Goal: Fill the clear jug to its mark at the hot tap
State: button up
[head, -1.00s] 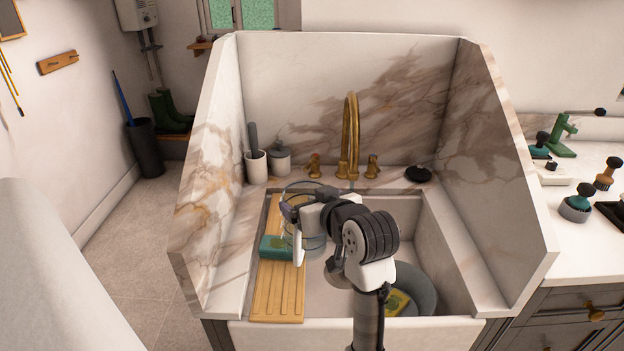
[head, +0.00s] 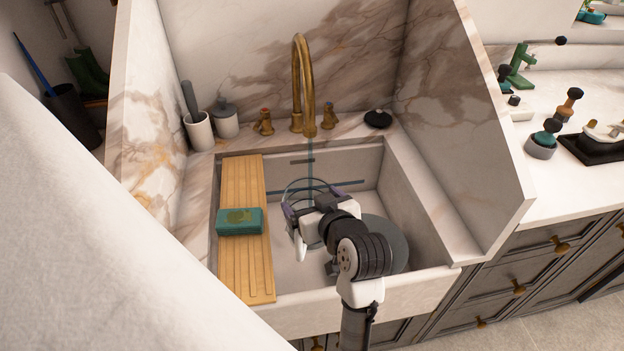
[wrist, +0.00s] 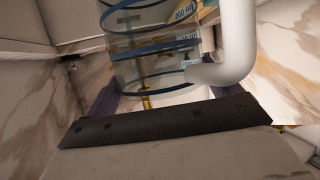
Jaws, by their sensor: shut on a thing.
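The clear jug (head: 307,190) has dark blue bands and is held over the sink basin (head: 290,272), below the brass tap (head: 299,85). A thin bluish stream (head: 310,160) runs down from the spout towards the jug's mouth. My gripper (head: 318,199) is shut around the jug. In the wrist view the jug (wrist: 150,62) stands between the purple fingers, with printed marks and a white handle (wrist: 236,45) at right. I cannot tell the water level or pick out the fill mark. The tap has a left handle (head: 264,122) and a right handle (head: 328,115).
A wooden draining board (head: 243,270) spans the basin's left side, with a green soap block (head: 239,221) on it. A grey round bowl (head: 392,245) sits low at the right, partly behind my arm. Marble side panels (head: 455,110) close in the sink. Two pots (head: 227,122) stand behind left.

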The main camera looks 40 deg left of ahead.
jog(key=w+a, duration=0.8)
jog(key=w, duration=0.2)
dwell(0.7)
jog(key=shift+w, duration=0.1)
dwell(3.2)
jog(key=shift+s+d+p, duration=0.2)
jog(key=shift+s+d, duration=0.55)
jog(key=shift+s, duration=0.2)
jog(key=shift+s+d+p, duration=0.2)
jog(key=shift+s+d, duration=0.55)
jog(key=shift+s, duration=0.2)
jog(key=shift+s+d, duration=0.95)
jog(key=shift+s, duration=0.25)
jog(key=shift+s+d, duration=0.95)
jog(key=shift+s, duration=0.2)
jog(key=shift+r+p, duration=0.1)
jog(key=shift+p, duration=0.25)
notch_tip(320, 180, up, 6)
jog(key=p, duration=0.5)
